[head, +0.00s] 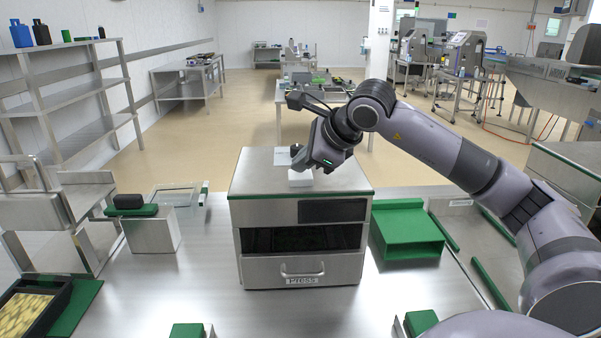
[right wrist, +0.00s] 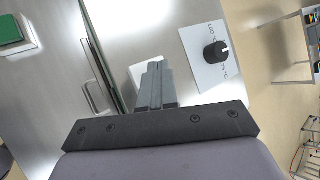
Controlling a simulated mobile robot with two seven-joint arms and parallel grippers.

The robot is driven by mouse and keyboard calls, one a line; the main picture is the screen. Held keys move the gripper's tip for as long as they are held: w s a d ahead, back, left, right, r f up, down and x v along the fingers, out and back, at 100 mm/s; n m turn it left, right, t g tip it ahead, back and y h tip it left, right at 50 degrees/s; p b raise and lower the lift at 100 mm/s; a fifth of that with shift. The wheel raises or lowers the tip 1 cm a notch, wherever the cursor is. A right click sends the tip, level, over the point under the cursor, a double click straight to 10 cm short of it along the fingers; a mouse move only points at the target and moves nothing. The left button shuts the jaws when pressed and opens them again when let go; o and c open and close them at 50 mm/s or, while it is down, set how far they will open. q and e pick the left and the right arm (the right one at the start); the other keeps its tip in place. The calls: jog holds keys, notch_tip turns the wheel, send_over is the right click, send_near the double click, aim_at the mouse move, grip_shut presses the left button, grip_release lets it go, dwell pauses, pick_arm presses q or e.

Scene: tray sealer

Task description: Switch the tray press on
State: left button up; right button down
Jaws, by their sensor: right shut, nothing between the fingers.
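The tray press (head: 303,214) is a steel box in the middle of the table, with a dark front opening and a drawer marked PRESS. On its top is a white plate (head: 281,157). In the right wrist view a black round knob (right wrist: 216,52) stands on this white plate (right wrist: 203,72), with small markings beside it. My right gripper (head: 300,166) is over the press top, pointing down. In the right wrist view its fingers (right wrist: 155,72) are shut and empty, to the left of the knob and apart from it. My left gripper is not in view.
A white block (head: 300,178) is on the press top by my fingers. A green stand (head: 407,230) is right of the press; a steel block with a green top (head: 150,231) is left. A dark tray (head: 35,300) with yellow contents lies at the front left.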

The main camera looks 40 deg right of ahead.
aim_at(303, 175)
jog(key=shift+f, duration=0.1)
jog(key=shift+r+p, duration=0.45)
jog(key=shift+r, duration=0.05)
notch_tip(303, 175, up, 6)
jog(key=p, duration=0.5)
dwell(0.4)
dwell(0.4)
